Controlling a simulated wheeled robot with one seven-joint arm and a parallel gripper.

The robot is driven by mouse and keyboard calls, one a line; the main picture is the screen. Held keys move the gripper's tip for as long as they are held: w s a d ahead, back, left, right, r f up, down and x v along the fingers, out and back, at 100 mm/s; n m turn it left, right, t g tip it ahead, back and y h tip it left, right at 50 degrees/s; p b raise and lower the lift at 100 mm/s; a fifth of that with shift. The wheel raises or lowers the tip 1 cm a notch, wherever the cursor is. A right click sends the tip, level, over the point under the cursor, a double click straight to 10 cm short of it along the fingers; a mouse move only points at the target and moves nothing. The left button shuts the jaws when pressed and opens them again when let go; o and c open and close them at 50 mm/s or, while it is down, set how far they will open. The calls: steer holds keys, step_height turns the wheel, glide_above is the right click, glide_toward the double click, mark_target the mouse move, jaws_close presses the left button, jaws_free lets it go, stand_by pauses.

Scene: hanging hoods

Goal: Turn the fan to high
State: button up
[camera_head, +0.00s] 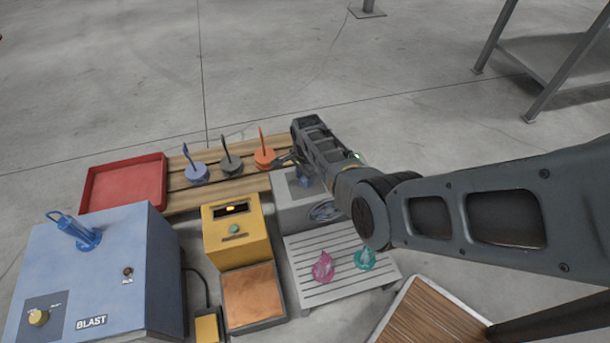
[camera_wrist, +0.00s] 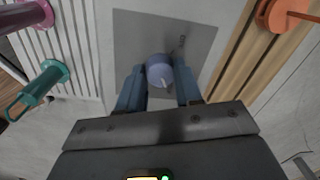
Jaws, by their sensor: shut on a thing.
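The fan unit is a grey box (camera_head: 290,208) with a round grille (camera_head: 325,210) on its near side, partly hidden by my arm. On its top is a dark grey plate, which fills the upper middle of the wrist view (camera_wrist: 140,35). A round blue-violet knob (camera_wrist: 160,68) with a pale pointer mark stands on this plate. My gripper (camera_wrist: 160,88) is shut on the knob, one blue finger on each side. The pointer faces the near side, toward my palm. Small lettering on the plate beyond the knob is too blurred to read surely.
Wooden slats (camera_head: 215,194) behind hold blue, grey and orange upright pieces. A slatted grey rack (camera_head: 335,285) holds pink and teal pieces. A yellow box (camera_head: 236,248), a blue BLAST cabinet (camera_head: 100,270) and a red tray (camera_head: 125,184) stand to the left.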

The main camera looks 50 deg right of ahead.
stand_by(0.4)
steer(key=o, duration=1)
steer(key=shift+o, duration=0.2)
steer(key=shift+s+r+p, duration=0.2)
steer(key=shift+r+p, duration=1.7)
steer(key=shift+r, duration=2.05)
steer(key=shift+f, duration=0.1)
